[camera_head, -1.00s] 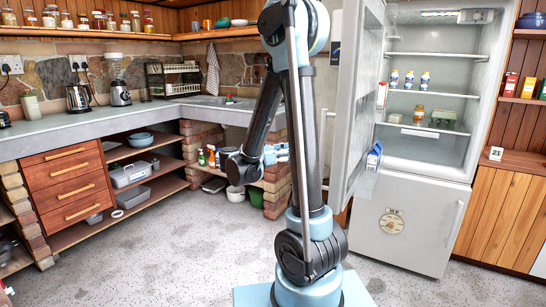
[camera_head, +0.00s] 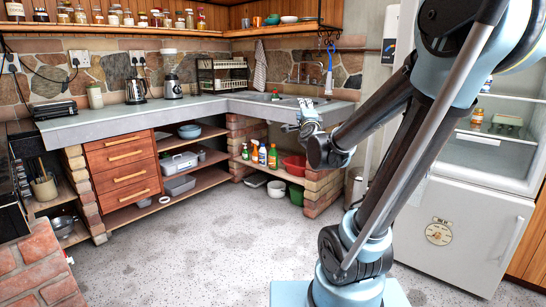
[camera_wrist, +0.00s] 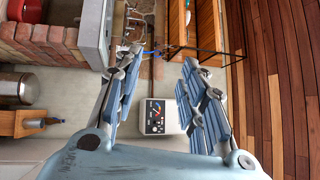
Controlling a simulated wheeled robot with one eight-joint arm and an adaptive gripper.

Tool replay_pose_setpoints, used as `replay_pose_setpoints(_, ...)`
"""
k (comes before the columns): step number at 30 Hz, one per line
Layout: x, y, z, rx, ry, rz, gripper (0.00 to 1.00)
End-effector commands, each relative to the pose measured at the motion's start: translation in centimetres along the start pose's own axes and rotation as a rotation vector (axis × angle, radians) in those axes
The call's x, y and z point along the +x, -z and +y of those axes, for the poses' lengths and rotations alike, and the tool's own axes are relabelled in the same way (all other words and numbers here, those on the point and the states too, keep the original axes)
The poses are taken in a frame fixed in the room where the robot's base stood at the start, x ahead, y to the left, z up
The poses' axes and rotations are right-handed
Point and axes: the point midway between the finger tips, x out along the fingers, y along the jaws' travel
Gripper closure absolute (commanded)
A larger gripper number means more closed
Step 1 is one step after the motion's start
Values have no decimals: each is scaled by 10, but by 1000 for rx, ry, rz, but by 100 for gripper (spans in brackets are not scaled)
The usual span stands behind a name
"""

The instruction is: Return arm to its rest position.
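My gripper (camera_head: 306,113) is at the end of my folded arm in the head view. It shows in front of the counter's right end, small and partly merged with the background. In the wrist view my gripper (camera_wrist: 166,66) has its two blue-padded fingers spread apart. Nothing is between them. A grey wall device with a dial (camera_wrist: 154,116) shows behind the gap.
The stone-topped counter (camera_head: 130,119) runs along the left and back. The white fridge (camera_head: 452,225) stands at right, partly hidden by my arm. A brick plinth (camera_head: 35,265) is at the lower left. The speckled floor (camera_head: 215,245) is clear in the middle.

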Motion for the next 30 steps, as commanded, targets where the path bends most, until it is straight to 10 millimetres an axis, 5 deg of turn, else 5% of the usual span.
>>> replay_pose_setpoints(6,-41,-26,48,-345,-223,-230,62)
replay_pose_setpoints(13,-112,-27,115,-694,-483,-482,62)
replay_pose_setpoints(21,-227,8,185,-1032,-827,-798,62)
replay_pose_setpoints(30,-348,59,216,-1215,-1167,-1107,62)
